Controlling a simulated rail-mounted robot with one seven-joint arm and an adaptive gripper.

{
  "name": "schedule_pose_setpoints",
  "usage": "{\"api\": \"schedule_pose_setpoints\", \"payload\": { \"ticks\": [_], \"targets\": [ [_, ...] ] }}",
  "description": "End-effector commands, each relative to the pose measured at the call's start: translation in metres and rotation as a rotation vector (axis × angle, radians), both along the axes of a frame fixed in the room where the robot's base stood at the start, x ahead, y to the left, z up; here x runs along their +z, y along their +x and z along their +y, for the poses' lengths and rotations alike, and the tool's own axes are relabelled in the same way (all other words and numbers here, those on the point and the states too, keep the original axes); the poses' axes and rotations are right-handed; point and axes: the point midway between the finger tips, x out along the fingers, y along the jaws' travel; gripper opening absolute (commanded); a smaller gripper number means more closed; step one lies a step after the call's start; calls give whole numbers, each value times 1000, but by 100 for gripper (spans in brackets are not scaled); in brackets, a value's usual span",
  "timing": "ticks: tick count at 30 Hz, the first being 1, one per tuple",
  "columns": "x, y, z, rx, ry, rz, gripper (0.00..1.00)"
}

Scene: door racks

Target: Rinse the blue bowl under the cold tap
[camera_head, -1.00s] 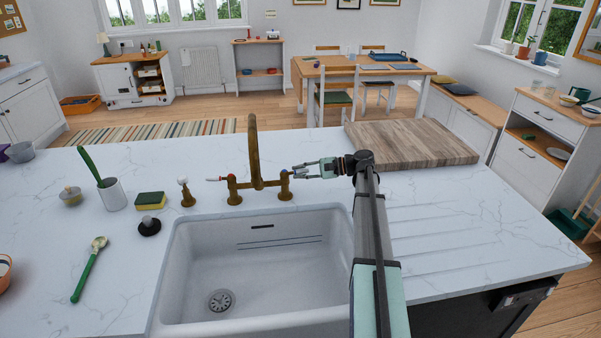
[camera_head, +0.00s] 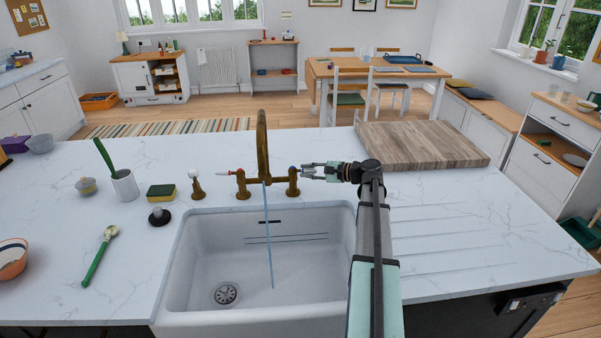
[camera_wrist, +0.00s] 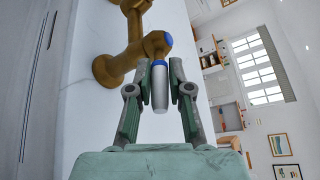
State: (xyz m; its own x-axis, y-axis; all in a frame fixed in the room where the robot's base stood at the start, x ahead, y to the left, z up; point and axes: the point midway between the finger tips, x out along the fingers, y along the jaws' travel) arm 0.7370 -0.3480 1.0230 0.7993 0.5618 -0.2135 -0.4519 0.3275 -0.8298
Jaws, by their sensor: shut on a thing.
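The brass tap (camera_head: 262,150) stands behind the white sink (camera_head: 335,255). A thin stream of water (camera_head: 268,235) runs from its spout into the empty basin. The cold tap handle (camera_head: 293,182), marked blue, is on the spout's right. My gripper (camera_head: 308,171) reaches it from the right. In the wrist view the pale lever (camera_wrist: 160,88) with a blue cap lies between the fingers of my gripper (camera_wrist: 160,70), which is shut on it. I make out no clearly blue bowl. A greyish bowl (camera_head: 40,144) stands at the far left of the worktop.
The red-marked hot handle (camera_head: 241,182) is left of the spout. A wooden board (camera_head: 420,145) lies back right; the ribbed drainer (camera_head: 450,235) is clear.

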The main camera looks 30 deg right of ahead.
Motion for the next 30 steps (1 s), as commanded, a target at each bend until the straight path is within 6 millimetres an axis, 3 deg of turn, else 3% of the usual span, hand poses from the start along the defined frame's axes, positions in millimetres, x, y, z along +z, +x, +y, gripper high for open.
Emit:
{"api": "schedule_pose_setpoints", "payload": {
  "ticks": [4, 5, 6, 7, 20, 30],
  "targets": [
    [0, 1, 1, 3, 1, 0, 0],
    [0, 1, 1, 3, 1, 0, 26],
    [0, 1, 1, 3, 1, 0, 40],
    [0, 1, 1, 3, 1, 0, 44],
    [2, -6, -4, 2, 1, -1, 44],
    [14, -52, -36, -1, 0, -1, 44]
  ]
}}
